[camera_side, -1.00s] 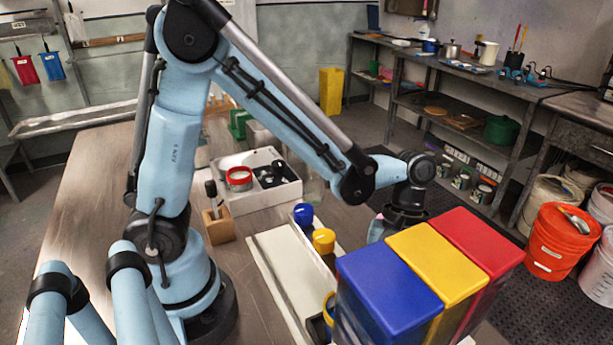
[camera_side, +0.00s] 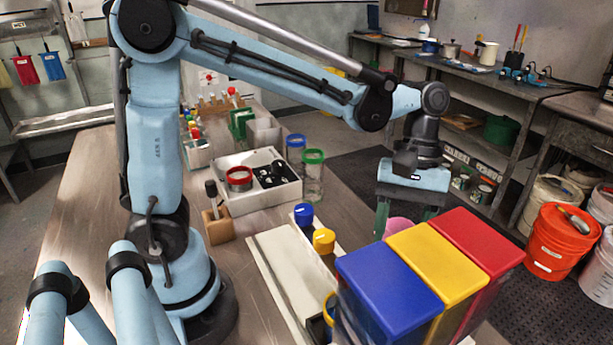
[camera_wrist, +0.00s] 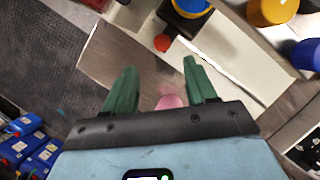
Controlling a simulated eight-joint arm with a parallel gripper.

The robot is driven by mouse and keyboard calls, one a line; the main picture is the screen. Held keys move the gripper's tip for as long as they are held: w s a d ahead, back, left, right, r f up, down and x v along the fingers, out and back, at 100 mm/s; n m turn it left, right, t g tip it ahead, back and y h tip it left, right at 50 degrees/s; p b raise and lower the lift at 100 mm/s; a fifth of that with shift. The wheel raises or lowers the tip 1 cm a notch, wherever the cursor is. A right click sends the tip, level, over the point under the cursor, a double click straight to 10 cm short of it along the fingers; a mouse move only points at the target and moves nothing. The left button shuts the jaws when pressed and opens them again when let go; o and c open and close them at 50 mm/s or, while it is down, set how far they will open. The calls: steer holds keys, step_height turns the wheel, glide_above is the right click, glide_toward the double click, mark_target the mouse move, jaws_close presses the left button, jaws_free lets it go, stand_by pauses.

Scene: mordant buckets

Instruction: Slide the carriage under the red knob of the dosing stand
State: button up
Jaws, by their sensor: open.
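The dosing stand's blue (camera_side: 385,285), yellow (camera_side: 437,262) and red (camera_side: 476,240) lidded tanks stand in the side view. Its blue knob (camera_side: 303,214) and yellow knob (camera_side: 323,240) show behind the tanks; both are in the wrist view too, at right. I cannot see the red knob. A dark carriage (camera_wrist: 177,22) with a yellow-rimmed cup (camera_wrist: 194,5) and a small red ball-ended part (camera_wrist: 161,43) sits at the pale rail (camera_wrist: 238,45). My gripper (camera_wrist: 158,66) is open and empty, raised beyond the tanks, apart from the carriage.
A pink cup (camera_wrist: 170,100) is visible beyond and between my fingers; the side view partly shows it. A white tray (camera_side: 262,198), a green-rimmed jar (camera_side: 313,178) and a wooden block (camera_side: 217,226) stand on the table. Orange and white buckets stand on the floor at right.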

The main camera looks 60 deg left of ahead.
steer(key=shift+v, duration=1.25)
steer(key=s+a+f+m+t+y, duration=0.1)
steer(key=s+a+m+t+y, duration=0.2)
steer(key=a+m+t, duration=0.6)
steer(key=a+t, duration=0.1)
steer(key=a, duration=0.1)
steer(key=shift+a+f, duration=0.25)
steer(key=shift+f, duration=0.15)
